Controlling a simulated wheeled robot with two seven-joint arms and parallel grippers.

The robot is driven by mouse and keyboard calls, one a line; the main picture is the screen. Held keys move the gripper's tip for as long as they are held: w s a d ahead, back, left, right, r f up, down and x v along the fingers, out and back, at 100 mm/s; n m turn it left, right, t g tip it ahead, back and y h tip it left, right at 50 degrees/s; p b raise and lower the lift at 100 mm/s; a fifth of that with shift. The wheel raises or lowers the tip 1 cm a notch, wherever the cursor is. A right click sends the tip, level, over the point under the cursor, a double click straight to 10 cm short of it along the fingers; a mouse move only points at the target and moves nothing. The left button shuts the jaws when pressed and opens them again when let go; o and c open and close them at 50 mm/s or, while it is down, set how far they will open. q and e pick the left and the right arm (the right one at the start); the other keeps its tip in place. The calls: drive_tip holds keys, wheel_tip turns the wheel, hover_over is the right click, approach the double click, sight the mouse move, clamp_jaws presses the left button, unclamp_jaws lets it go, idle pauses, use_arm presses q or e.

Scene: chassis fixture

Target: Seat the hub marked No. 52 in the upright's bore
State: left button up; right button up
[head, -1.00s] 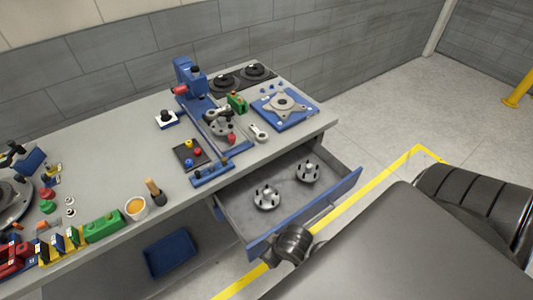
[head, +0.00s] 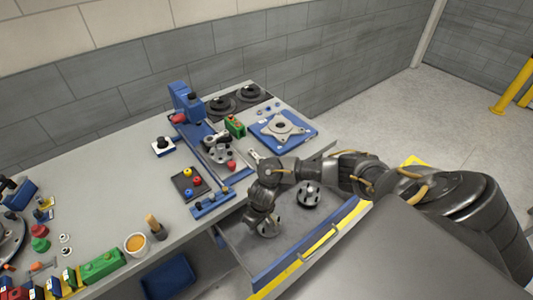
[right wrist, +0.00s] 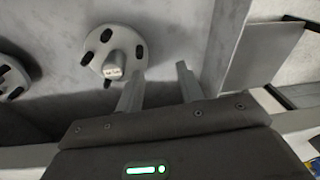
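Two grey metal hubs with studs lie in the open drawer. The nearer hub (head: 269,228) is partly hidden by my right gripper (head: 262,212), which is over it; the other hub (head: 309,195) is to the right. In the right wrist view my right gripper (right wrist: 160,71) is open and empty. One hub (right wrist: 118,45) is just left of its fingertips, apart from them, with a small label too blurred to read. The other hub (right wrist: 12,78) is cut off at the left edge. A grey lobed casting with a central bore (head: 280,128), probably the upright, sits on a blue plate (head: 306,134).
The drawer (head: 300,262) stands open at the bench front, its walls around the hubs. A blue press-like fixture (head: 186,102), a dark tray (head: 182,181) with coloured knobs, and a cup (head: 135,244) stand on the bench. My right arm crosses the drawer's right side.

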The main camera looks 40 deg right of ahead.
drive_tip(key=shift+m+g+h, duration=0.4)
drive_tip(key=shift+m+h, duration=0.1)
drive_tip(key=shift+m, duration=0.3)
drive_tip(key=d, duration=0.2)
drive_tip(key=d+r, duration=0.1)
drive_tip(key=d, duration=0.2)
drive_tip(key=shift+w+d+r, duration=0.1)
drive_tip(key=shift+d+r, duration=0.2)
drive_tip(key=shift+d, duration=0.2)
drive_tip(key=shift+d+f+b, duration=0.1)
drive_tip(key=shift+f+b, duration=0.35)
drive_tip(key=shift+b, duration=0.05)
wheel_tip(320, 180, down, 3)
drive_tip(key=b, duration=0.4)
drive_tip(key=shift+f+b, duration=0.15)
drive_tip(key=shift+b, duration=0.2)
drive_tip(key=shift+p, duration=0.35)
drive_tip(key=shift+c, duration=0.3)
